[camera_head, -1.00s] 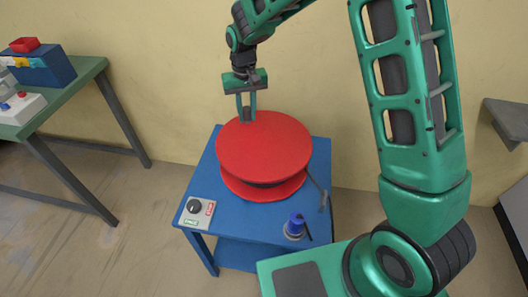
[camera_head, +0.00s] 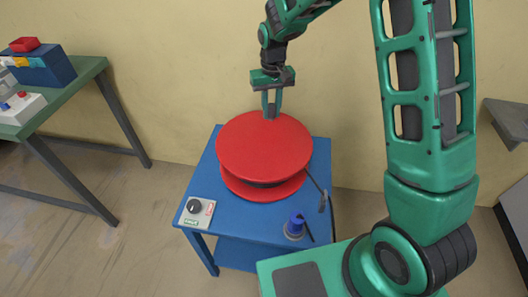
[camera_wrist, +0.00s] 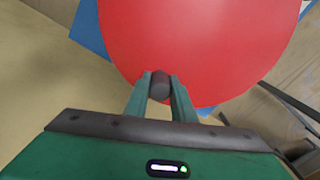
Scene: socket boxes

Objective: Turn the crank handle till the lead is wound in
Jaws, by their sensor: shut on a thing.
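A large red reel (camera_head: 264,147) stands on a blue table (camera_head: 205,170), its round top disc facing up. A short dark crank handle (camera_head: 271,112) stands up near the back edge of the disc. My gripper (camera_head: 272,108) reaches down from above and is shut on this handle. In the wrist view the handle (camera_wrist: 160,85) sits between the two green fingers, with the red disc (camera_wrist: 200,45) beyond it.
A panel with a black knob (camera_head: 194,206) sits at the table's front left corner. A blue plug-like piece (camera_head: 295,224) stands at the front right. A green bench (camera_head: 70,85) with boxes is at left. A grey shelf (camera_head: 510,118) is at right.

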